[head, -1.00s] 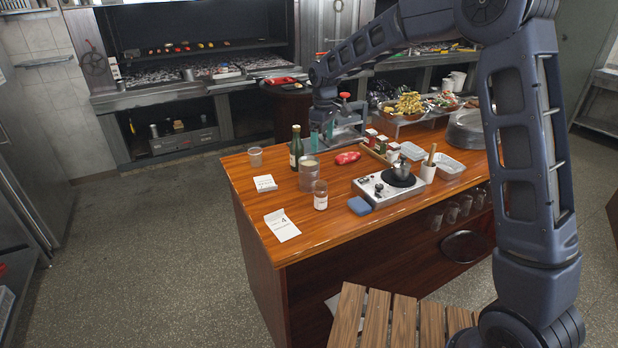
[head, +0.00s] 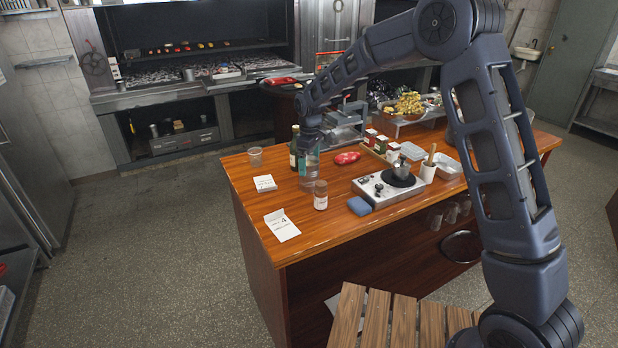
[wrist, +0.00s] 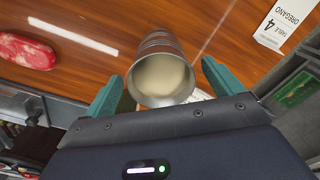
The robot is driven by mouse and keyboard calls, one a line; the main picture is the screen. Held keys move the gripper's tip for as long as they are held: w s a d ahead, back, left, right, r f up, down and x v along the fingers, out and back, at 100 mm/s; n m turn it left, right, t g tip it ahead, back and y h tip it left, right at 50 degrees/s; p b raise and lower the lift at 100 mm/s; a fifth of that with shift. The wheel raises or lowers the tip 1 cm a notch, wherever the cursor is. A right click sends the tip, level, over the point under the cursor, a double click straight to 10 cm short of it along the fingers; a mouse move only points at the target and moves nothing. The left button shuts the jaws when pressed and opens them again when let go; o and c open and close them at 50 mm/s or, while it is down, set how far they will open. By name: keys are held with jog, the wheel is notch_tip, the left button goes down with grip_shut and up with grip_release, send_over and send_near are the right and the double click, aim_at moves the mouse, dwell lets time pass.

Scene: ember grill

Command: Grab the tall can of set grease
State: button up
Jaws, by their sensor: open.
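The tall metal can (wrist: 161,40) is open at the top and holds pale, cream-coloured grease. In the wrist view it stands between the two teal fingers of my gripper (wrist: 161,78), with a narrow gap showing on each side. My gripper is open and not closed on it. In the head view my gripper (head: 309,160) is over the can (head: 307,184) on the wooden counter, and its fingers and wrist hide much of the can.
A dark green bottle (head: 294,148) stands close behind and left of the can, and a small labelled jar (head: 320,196) stands in front.

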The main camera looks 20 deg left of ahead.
jog(key=shift+a+f, duration=0.15)
jog(key=shift+f, duration=1.8)
jog(key=c, duration=1.3)
jog(key=shift+c, duration=0.3)
jog(key=shift+r, duration=0.1)
